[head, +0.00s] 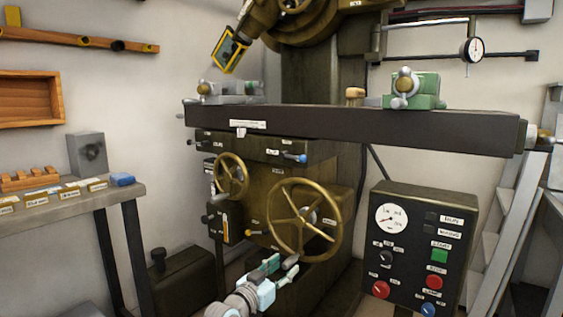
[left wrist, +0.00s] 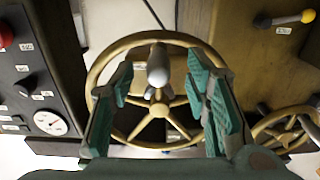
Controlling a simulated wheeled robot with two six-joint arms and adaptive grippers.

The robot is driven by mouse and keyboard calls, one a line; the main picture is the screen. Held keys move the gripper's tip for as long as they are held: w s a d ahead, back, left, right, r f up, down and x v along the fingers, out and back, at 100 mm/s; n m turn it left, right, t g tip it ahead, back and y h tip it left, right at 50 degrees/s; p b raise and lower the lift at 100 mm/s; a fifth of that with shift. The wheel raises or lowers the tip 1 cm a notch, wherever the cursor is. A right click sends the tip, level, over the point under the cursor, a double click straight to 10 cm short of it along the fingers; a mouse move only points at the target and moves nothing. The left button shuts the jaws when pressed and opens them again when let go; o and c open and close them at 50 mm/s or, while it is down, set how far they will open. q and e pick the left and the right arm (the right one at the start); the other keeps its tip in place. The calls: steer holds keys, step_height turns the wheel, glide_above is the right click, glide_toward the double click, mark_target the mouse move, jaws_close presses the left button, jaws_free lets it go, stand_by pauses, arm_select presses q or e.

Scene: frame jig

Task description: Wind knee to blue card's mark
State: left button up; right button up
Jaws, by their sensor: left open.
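The large brass handwheel (head: 302,219) is on the front of the machine's knee (head: 262,183). Its grey handle (head: 291,262) is at the bottom of the rim in the head view. My left gripper (head: 276,269) is open at that handle. In the left wrist view the handle (left wrist: 158,66) stands between the open fingers, with gaps visible on both sides, in front of the wheel (left wrist: 159,111). A narrow strip with an orange mark (head: 226,226) is left of the wheel; its markings are too small to read. I cannot make out a blue card. My right gripper is out of view.
A smaller brass handwheel (head: 232,176) is to the left. The long worktable (head: 330,122) overhangs above. A control panel (head: 423,245) with a dial and coloured buttons stands right.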

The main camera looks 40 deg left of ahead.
arm_select(q)
steer(key=shift+w, duration=1.35)
jaws_close()
